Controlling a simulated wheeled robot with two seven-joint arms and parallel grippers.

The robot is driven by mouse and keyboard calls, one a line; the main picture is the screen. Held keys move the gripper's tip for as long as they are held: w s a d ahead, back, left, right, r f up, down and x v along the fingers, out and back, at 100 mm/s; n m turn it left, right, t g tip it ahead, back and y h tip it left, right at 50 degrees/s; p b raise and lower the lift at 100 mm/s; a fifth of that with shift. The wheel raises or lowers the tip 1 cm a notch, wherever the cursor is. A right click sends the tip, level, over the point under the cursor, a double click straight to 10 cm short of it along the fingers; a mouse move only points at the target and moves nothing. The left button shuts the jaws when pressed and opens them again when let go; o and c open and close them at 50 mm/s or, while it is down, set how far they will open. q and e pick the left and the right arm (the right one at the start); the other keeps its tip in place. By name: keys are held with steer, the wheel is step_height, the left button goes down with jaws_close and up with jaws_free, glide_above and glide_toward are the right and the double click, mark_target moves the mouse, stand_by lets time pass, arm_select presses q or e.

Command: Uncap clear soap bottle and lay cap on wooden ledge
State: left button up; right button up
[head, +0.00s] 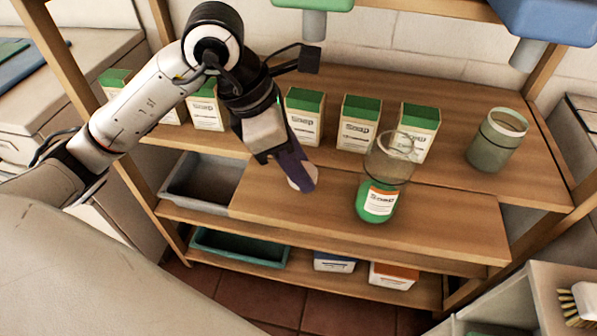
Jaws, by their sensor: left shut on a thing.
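The clear soap bottle (388,166) stands on the wooden ledge (440,208), right of centre. It has green soap at the bottom and a white and orange label. Its rim looks open, with no cap on it. My left gripper (298,178) is low over the ledge, left of the bottle and apart from it. It is shut on a small pale round piece, which looks like the cap (302,179). The dark fingers hide part of it, and I cannot tell whether it touches the wood. My right gripper is not in view.
Several green-topped soap boxes (357,122) stand in a row behind the ledge. A greyish glass jar (497,140) stands at the right. A grey bin (203,182) is left of the ledge, and a teal tray (240,247) is below. The ledge's front right is bare.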

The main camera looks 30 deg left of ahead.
mark_target(299, 192)
arm_select(q)
step_height(299, 192, down, 3)
steer(key=shift+f, duration=0.15)
steer(key=shift+f+b, duration=0.15)
steer(key=shift+b, duration=0.15)
steer(key=o, duration=1.1)
